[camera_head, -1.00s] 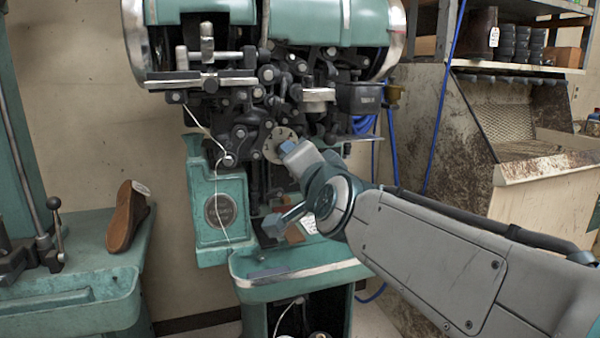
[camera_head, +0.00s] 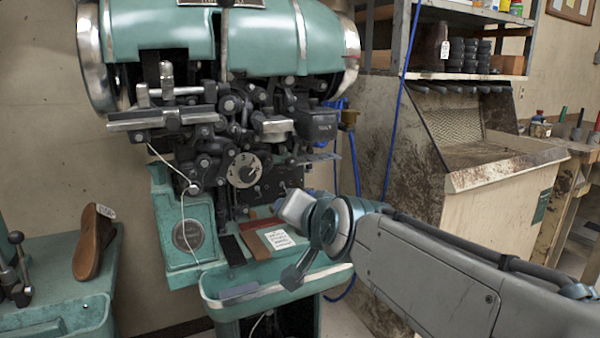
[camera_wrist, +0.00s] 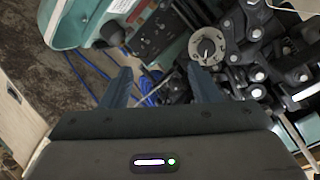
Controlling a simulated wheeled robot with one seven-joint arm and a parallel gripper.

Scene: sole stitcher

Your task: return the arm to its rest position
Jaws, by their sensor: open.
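My gripper (camera_head: 285,238) is open and empty in front of the sole stitcher's lower shelf, with its fingers pointing left toward the machine. In the wrist view its two dark fingers (camera_wrist: 161,78) stand well apart with nothing between them. My arm reaches in from the lower right. The green sole stitcher (camera_head: 190,240) fills the middle of the head view. Its round dial (camera_head: 244,170) also shows in the wrist view (camera_wrist: 207,46), beyond the right finger.
A white tag (camera_head: 279,239) and a dark strip (camera_head: 231,250) lie on the machine's shelf. A stained cabinet (camera_head: 400,150) stands behind my arm. Blue cables (camera_head: 388,140) hang beside it.

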